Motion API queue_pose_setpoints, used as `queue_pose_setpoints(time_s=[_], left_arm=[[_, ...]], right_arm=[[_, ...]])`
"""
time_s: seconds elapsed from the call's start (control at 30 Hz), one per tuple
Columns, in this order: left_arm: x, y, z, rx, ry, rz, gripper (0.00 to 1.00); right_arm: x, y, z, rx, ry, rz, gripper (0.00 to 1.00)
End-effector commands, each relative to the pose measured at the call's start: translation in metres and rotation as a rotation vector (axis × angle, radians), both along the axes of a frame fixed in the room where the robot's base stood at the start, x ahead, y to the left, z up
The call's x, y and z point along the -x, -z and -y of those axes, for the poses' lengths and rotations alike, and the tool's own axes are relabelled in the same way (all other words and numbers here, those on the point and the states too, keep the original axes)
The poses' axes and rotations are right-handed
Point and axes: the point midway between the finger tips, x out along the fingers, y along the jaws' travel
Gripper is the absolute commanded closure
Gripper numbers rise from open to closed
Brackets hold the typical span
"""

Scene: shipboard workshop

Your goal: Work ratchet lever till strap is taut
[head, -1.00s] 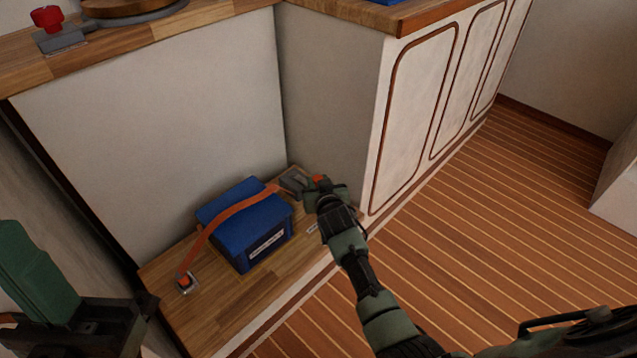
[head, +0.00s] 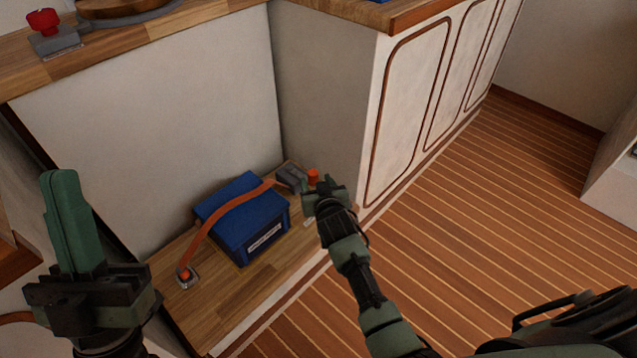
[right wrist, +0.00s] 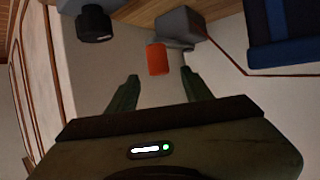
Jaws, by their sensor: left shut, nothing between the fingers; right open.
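An orange strap (head: 230,211) runs over a blue box (head: 240,243) on a low wooden shelf, from an anchor (head: 187,275) at the left to a grey ratchet (head: 290,178) at the right. The ratchet's lever has an orange grip (head: 313,176). In the right wrist view the orange grip (right wrist: 157,59) is ahead of and between the open fingers, and the ratchet (right wrist: 180,24) lies beyond it. My right gripper (head: 322,188) is open just beside the grip, apparently not touching it. My left gripper (head: 62,185) is shut and empty, raised at the left.
The shelf (head: 185,318) ends in a front edge over the plank floor (head: 450,230). A panelled cabinet (head: 415,110) stands to the right of the ratchet. A red knob (head: 43,22) sits on the upper counter. A dark round knob (right wrist: 95,24) shows in the right wrist view.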

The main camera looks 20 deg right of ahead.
Motion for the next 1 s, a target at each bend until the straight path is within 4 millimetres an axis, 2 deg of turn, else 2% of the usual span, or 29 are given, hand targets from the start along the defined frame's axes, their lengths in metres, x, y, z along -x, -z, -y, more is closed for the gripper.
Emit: queue_pose_setpoints(time_s=[0.1, 0.3, 0.5, 0.73, 0.77, 0.87, 0.93, 1.0], left_arm=[[-0.022, 0.011, 0.004, -0.040, -0.007, -0.131, 1.00], [-0.046, 0.034, 0.008, -0.089, -0.015, -0.293, 1.00], [-0.055, 0.045, 0.009, -0.108, -0.019, -0.359, 1.00], [-0.055, 0.046, 0.009, -0.109, -0.019, -0.363, 1.00], [-0.055, 0.046, 0.009, -0.109, -0.019, -0.363, 1.00], [-0.054, 0.045, 0.009, -0.105, -0.018, -0.339, 1.00], [-0.052, 0.041, 0.008, -0.093, -0.017, -0.278, 1.00], [-0.045, 0.033, 0.008, -0.072, -0.017, -0.172, 1.00]], right_arm=[[0.012, -0.007, -0.002, -0.001, 0.000, 0.000, 0.50], [0.026, -0.012, -0.004, 0.000, -0.001, 0.000, 0.50], [0.030, -0.014, -0.005, 0.000, -0.001, 0.002, 0.50], [0.031, -0.013, -0.005, 0.000, -0.001, 0.001, 0.50], [0.031, -0.013, -0.005, 0.000, -0.001, 0.001, 0.53], [0.031, -0.008, -0.004, -0.030, 0.006, 0.012, 0.80], [0.033, 0.002, -0.002, -0.115, 0.025, 0.039, 1.00], [0.036, 0.014, 0.001, -0.274, 0.058, 0.092, 1.00]])
